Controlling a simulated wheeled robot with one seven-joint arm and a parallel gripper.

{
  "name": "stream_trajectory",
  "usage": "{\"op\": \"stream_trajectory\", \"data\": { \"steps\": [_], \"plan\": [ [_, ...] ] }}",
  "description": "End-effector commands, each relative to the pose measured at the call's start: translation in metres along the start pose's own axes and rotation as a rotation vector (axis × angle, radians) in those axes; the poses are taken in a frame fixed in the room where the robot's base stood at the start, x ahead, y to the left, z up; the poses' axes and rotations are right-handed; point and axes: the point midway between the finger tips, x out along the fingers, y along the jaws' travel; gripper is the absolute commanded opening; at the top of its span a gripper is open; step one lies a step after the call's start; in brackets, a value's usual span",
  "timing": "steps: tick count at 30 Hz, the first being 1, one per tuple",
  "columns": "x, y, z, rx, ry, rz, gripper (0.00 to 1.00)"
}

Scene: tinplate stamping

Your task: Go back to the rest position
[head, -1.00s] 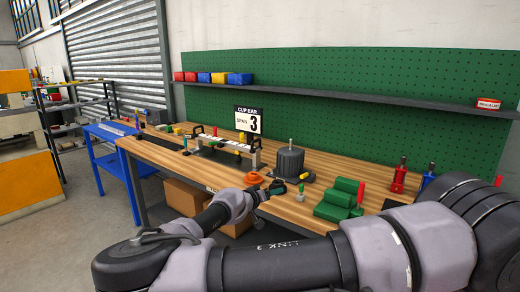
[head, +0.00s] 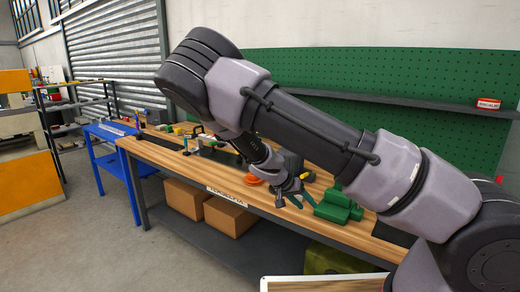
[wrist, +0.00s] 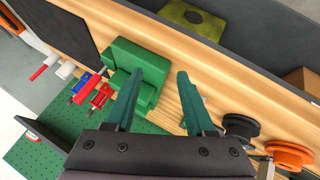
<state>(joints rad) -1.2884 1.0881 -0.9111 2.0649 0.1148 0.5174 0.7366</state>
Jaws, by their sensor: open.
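My gripper (head: 293,194) is open, its two teal fingers apart with nothing between them. In the head view it is over the front part of the wooden workbench (head: 165,150), just left of the green stepped block (head: 338,207). In the wrist view my gripper (wrist: 165,75) points down toward the bench top, and the green block (wrist: 129,78) shows beside and behind the left finger. My raised arm hides much of the bench middle and the shelf in the head view.
An orange disc-shaped piece (wrist: 290,155) and a dark round piece (wrist: 240,127) lie right of my gripper in the wrist view. Red and blue tools (wrist: 90,90) stand to the left. A blue table (head: 108,135) and cardboard boxes (head: 228,215) are left and below.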

Motion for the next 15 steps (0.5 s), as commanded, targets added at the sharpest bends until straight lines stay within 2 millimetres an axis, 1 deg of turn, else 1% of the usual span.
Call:
{"op": "stream_trajectory", "data": {
  "steps": [1,3,8,11,15],
  "plan": [
    [-0.005,0.009,0.000,0.025,-0.071,-0.026,0.55],
    [-0.012,0.019,0.002,0.043,-0.158,-0.060,0.55],
    [-0.038,0.043,-0.002,0.080,-0.322,-0.165,0.55],
    [-0.059,0.059,-0.009,0.099,-0.402,-0.244,0.55],
    [-0.093,0.086,-0.023,0.124,-0.477,-0.367,0.55]
  ]
}}
